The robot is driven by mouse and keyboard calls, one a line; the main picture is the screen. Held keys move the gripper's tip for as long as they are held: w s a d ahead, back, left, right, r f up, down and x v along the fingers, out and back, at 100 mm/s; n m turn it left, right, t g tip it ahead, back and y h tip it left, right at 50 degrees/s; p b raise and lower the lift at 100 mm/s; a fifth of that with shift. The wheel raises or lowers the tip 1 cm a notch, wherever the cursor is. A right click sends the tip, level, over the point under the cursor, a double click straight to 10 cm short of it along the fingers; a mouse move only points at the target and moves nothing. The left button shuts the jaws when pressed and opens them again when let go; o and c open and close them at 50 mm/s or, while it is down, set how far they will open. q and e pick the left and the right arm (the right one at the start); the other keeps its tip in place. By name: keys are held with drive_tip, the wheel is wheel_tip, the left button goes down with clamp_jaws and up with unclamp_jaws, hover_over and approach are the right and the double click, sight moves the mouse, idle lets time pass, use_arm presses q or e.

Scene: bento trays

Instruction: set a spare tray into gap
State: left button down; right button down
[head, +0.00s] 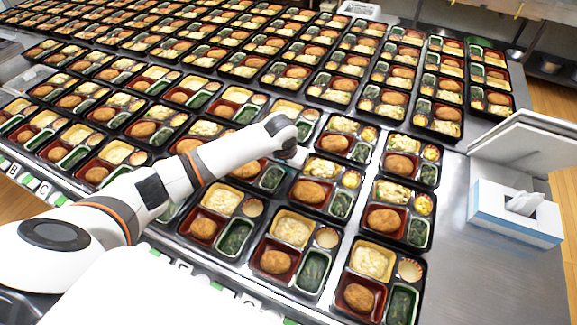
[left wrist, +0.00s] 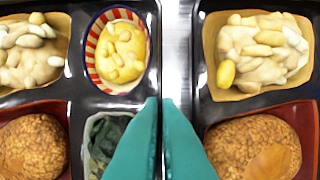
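Black bento trays with a croquette, pale food, greens and a small cup stand in rows on the steel table. My left gripper (left wrist: 161,100) has two teal fingers close together, pointing down either side of the right rim of one tray (left wrist: 78,90); they appear shut on that rim. A bright strip of bare steel separates it from the neighbouring tray (left wrist: 197,60). In the head view my left arm reaches across the rows, and its white wrist hides the fingertips and part of the gripped tray. I cannot tell which tray is the spare, and no gap shows clearly. My right gripper is out of view.
A white and blue tissue box (head: 515,210) stands on the right, beside grey-white panels (head: 535,140). Bare steel table (head: 480,270) lies free at the lower right. Lettered labels (head: 30,182) run along the front edge. Trays stand closely packed around the gripper.

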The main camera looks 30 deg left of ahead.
use_arm(q)
drive_tip(key=c, duration=2.1)
unclamp_jaws()
drive_tip(key=shift+f, duration=0.15)
drive_tip(key=o, duration=0.5)
drive_tip(key=shift+c, duration=0.2)
drive_tip(key=v, duration=1.2)
drive_tip(key=shift+r+b, duration=0.25)
drive_tip(key=shift+b, duration=0.2)
drive_tip(key=shift+f, duration=0.1)
